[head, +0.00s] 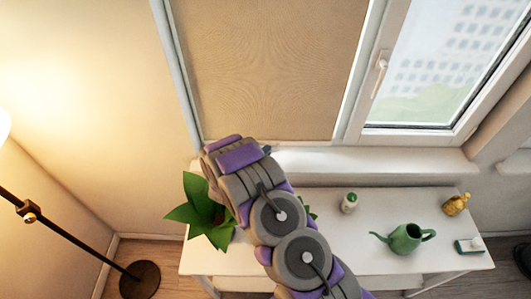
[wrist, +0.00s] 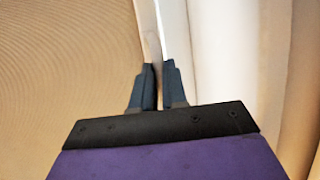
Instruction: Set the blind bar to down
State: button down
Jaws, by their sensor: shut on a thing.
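The tan blind (head: 270,70) covers the left window pane and reaches down close to the sill. In the wrist view its fabric (wrist: 65,70) fills the left side. The pale blind bar (wrist: 149,38) runs along the fabric's lower edge and passes between my fingers. My gripper (wrist: 157,68) is shut on the bar, with its two dark fingers close together. In the head view my arm hides most of my gripper, and only a dark bit of it (head: 267,150) shows at the blind's lower edge. The bar is hard to make out there.
A white sill (head: 380,161) runs under the window. A floor lamp (head: 60,228) stands at left.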

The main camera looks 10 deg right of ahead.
jog(key=shift+f, duration=0.1)
dwell(0.4)
jog(key=shift+f, duration=1.95)
jog(key=shift+s+f, duration=0.1)
jog(key=shift+f, duration=0.05)
jog(key=c, duration=1.2)
grip_release()
jog(key=shift+f, duration=0.1)
jog(key=b+v, duration=0.1)
jog(key=v, duration=1.6)
jog(key=shift+a, duration=0.15)
